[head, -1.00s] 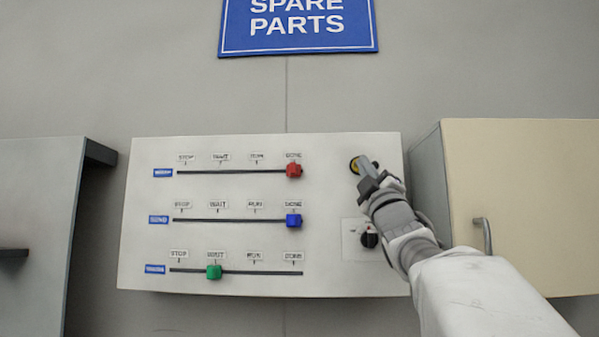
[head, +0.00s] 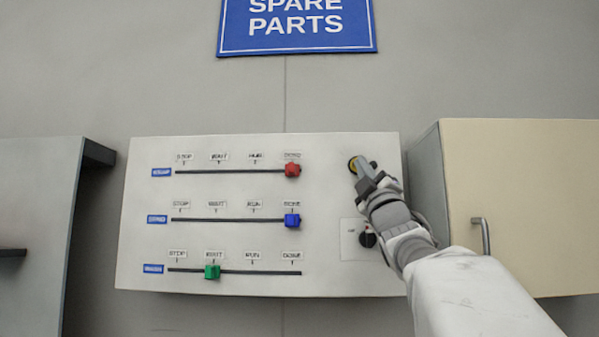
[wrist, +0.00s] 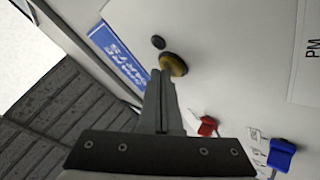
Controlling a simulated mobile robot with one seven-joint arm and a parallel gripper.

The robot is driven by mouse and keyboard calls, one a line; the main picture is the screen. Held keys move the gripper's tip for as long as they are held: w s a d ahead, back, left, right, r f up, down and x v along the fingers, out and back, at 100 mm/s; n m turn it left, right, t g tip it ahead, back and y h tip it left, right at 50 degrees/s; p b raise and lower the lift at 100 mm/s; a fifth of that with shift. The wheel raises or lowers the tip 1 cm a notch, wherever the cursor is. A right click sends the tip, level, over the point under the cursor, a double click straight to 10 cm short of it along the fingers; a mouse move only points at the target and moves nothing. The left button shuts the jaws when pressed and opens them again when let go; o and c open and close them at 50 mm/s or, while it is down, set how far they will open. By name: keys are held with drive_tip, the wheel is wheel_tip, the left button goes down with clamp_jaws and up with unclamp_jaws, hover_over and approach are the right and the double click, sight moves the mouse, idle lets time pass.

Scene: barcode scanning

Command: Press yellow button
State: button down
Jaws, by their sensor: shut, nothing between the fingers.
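The yellow button (head: 353,165) with a dark rim sits at the upper right of the white control panel (head: 230,148). My gripper (head: 361,168) is shut and empty, with its fingertips at the button and partly covering it. In the wrist view the button (wrist: 174,64) shows just beyond the tips of my closed fingers (wrist: 164,78). The tips overlap the button's lower left edge. I cannot tell whether they touch it or whether it is pressed in.
The panel also has a red slider (head: 292,170), a blue slider (head: 292,220), a green slider (head: 212,272) and a black knob (head: 367,239) below my gripper. A cream cabinet (head: 530,200) with a handle stands at the right. A blue sign (head: 297,28) hangs above.

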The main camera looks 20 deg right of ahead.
drive_tip(key=shift+f, duration=0.1)
idle(0.4)
drive_tip(key=shift+s+a+b, duration=0.15)
drive_tip(key=shift+s+b, duration=0.15)
drive_tip(key=shift+b, duration=0.25)
drive_tip(key=s+a+b, duration=0.1)
drive_tip(key=s+b, duration=0.1)
drive_tip(key=s, duration=0.1)
drive_tip(key=s+a+b, duration=0.1)
drive_tip(key=s+b, duration=0.1)
drive_tip(key=shift+s+a, duration=0.2)
drive_tip(key=shift+a, duration=0.1)
idle(0.3)
